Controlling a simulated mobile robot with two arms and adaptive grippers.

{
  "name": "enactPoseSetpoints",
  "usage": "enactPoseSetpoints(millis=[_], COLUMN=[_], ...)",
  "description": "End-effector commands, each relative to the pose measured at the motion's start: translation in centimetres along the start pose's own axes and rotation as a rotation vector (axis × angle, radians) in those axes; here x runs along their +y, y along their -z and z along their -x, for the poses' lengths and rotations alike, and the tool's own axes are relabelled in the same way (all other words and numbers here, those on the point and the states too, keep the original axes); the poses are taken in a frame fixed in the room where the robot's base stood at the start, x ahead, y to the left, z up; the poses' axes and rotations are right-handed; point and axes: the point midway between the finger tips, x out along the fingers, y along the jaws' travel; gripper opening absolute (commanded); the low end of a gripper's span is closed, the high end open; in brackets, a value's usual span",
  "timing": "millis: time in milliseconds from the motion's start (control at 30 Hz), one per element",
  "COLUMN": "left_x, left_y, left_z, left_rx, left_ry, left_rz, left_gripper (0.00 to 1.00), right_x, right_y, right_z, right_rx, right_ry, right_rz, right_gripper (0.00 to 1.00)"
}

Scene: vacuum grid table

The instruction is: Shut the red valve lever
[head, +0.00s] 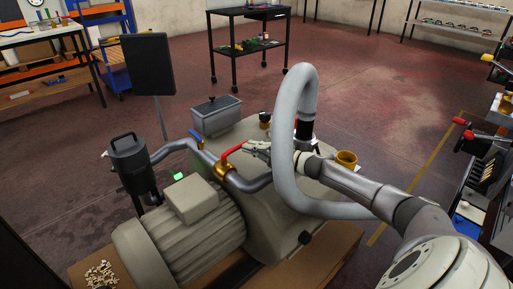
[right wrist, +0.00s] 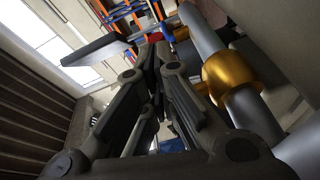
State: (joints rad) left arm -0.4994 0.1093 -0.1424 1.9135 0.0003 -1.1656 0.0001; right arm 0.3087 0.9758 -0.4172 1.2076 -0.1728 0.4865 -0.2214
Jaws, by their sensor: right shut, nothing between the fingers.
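The red valve lever (head: 231,154) rises from a brass valve body (head: 222,169) on the grey pipe of the pump, slanting up and to the right in the head view. My right gripper (head: 252,147) is shut and empty, its fingertips at the free end of the lever; I cannot tell whether they touch it. In the right wrist view the shut fingers (right wrist: 152,50) point toward a small patch of the red lever (right wrist: 166,52), mostly hidden behind them. The brass valve body (right wrist: 230,73) is to their right. My left gripper is not in view.
A blue lever (head: 195,138) sits on the same pipe, left of the red one. A thick grey hose (head: 283,150) loops up close to my right forearm. A ribbed motor (head: 200,232) is in front and a grey box (head: 216,115) behind. Open floor lies beyond.

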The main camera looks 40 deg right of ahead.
Motion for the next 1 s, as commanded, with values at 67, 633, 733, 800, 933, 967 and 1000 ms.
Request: enactPoseSetpoints(millis=[67,633,733,800,933,967,1000], left_x=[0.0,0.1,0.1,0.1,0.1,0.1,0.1], left_y=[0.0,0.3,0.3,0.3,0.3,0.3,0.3], left_z=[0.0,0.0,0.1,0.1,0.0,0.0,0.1], left_rx=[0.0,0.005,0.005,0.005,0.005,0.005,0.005], left_ry=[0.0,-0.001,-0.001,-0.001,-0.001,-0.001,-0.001], left_rz=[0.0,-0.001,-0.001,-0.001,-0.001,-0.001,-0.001], left_gripper=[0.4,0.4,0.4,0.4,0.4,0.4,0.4], right_x=[-0.1,-0.2,-0.2,-0.2,-0.2,-0.2,-0.2], right_y=[0.0,-0.1,0.0,0.0,0.0,-0.1,-0.1], right_z=[0.3,6.9,8.1,8.8,10.2,10.4,10.8], right_rx=[0.0,-0.001,-0.001,-0.001,-0.001,-0.001,-0.001], right_ry=[0.001,0.004,0.004,0.004,0.003,0.003,0.003], right_rz=[0.0,-0.001,-0.001,-0.001,-0.001,-0.001,-0.001], right_gripper=[0.0,0.0,0.0,0.0,0.0,0.0,0.0])
